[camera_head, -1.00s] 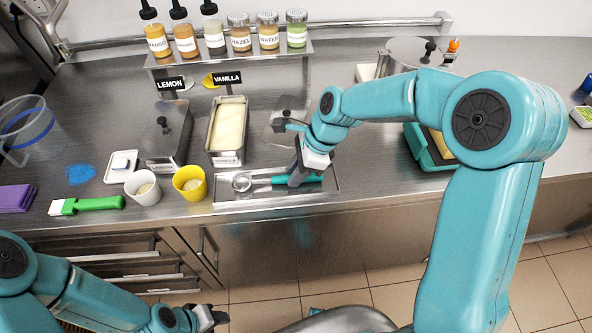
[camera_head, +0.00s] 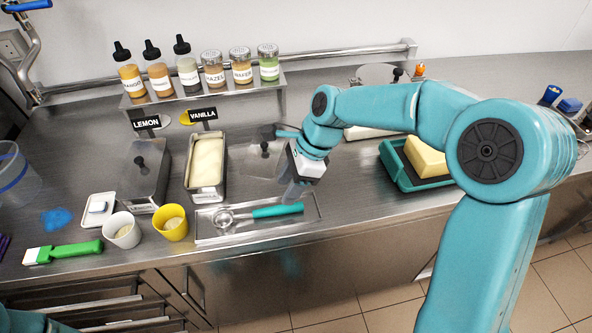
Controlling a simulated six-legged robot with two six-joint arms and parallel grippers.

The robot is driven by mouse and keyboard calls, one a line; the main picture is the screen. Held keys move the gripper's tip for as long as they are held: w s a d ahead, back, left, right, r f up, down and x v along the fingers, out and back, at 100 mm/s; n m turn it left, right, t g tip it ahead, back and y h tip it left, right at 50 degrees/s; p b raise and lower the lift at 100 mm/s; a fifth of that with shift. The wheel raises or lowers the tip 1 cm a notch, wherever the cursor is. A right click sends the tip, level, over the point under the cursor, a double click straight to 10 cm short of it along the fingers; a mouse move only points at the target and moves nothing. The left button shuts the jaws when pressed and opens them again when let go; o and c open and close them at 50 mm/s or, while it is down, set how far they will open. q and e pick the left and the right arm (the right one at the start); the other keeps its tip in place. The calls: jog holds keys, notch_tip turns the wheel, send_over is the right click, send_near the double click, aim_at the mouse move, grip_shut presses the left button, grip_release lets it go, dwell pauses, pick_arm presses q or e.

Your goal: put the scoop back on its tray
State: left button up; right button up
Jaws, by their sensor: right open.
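The scoop (camera_head: 276,211) has a teal handle and a round metal bowl at its left end. It lies flat in the shallow metal tray (camera_head: 215,238) near the counter's front edge, bowl to the left and handle to the right. My right gripper (camera_head: 292,193) is above the right end of the tray, by the handle's end, pointing down. It is open and apart from the scoop; its fingertips are small and blurred here. My left gripper is out of the picture; only a bit of my left arm shows at the bottom left.
Behind the tray stand the open vanilla pan (camera_head: 207,160) and the lidded lemon pan (camera_head: 145,186). A yellow cup (camera_head: 171,222) and a white cup (camera_head: 122,230) stand left of the tray. A teal tray with a yellow block (camera_head: 426,157) is at the right. Bottles line the back shelf.

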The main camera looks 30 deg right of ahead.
jog(key=v, duration=0.5)
jog(key=shift+w, duration=0.1)
dwell(0.4)
